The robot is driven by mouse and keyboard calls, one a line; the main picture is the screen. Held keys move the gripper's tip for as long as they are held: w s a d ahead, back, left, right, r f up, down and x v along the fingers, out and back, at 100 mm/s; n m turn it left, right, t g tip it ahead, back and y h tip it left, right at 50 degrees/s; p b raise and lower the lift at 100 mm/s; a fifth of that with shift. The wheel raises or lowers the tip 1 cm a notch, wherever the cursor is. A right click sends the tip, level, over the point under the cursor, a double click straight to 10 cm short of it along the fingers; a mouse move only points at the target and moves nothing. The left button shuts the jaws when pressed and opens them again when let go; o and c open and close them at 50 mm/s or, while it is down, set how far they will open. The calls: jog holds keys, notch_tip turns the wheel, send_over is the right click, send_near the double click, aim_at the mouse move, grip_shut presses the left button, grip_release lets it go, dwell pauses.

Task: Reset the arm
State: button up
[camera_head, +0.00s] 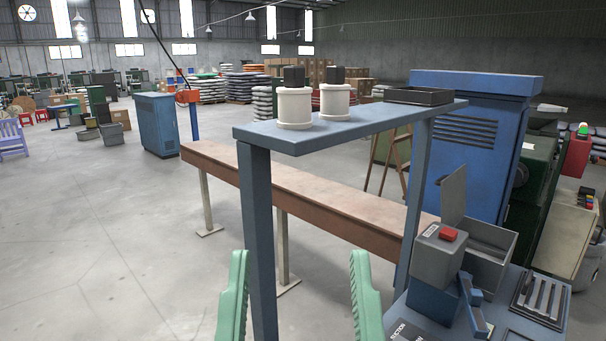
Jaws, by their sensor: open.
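My gripper (299,256) shows at the bottom centre as two pale green ridged fingers, wide apart with nothing between them. The rest of the arm is out of view. Two cream spools (294,106) (335,101) with black block tops stand upright, side by side, on a blue raised shelf (372,121). The fingers appear below the shelf in the picture and do not touch the spools.
A black tray (419,96) sits at the shelf's right end. A blue shelf leg (259,240) shows between the fingers. A long brown beam (330,190) runs behind. A grey box with a red button (438,248) and an open bin (487,250) stand at right. Open floor lies left.

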notch_tip(320, 180, up, 16)
jog(key=p, duration=1.3)
